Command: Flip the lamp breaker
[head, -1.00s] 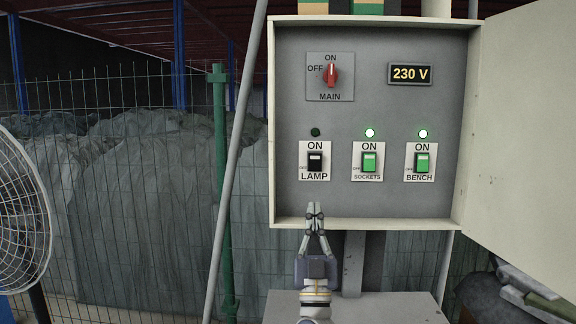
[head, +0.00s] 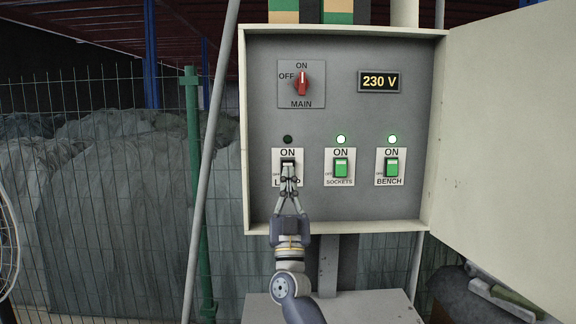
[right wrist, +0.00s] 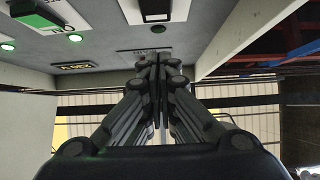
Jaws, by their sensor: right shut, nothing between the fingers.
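The lamp breaker (head: 288,161) is a black rocker on a white plate at the lower left of the grey panel; the light above it is dark. My right gripper (head: 289,167) is shut and empty, with its fingertips in front of the rocker, hiding its lower part and some of the LAMP label. I cannot tell whether they touch it. In the right wrist view the shut fingers (right wrist: 160,62) point toward the panel, and the black rocker (right wrist: 155,9) shows beyond them at the top. My left gripper is not in view.
The sockets breaker (head: 341,167) and bench breaker (head: 391,167) are green with lit lights. The red main switch (head: 302,84) and 230 V display (head: 379,81) are above. The open cabinet door (head: 500,130) stands at the right. A slanted pole (head: 210,170) is left of the cabinet.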

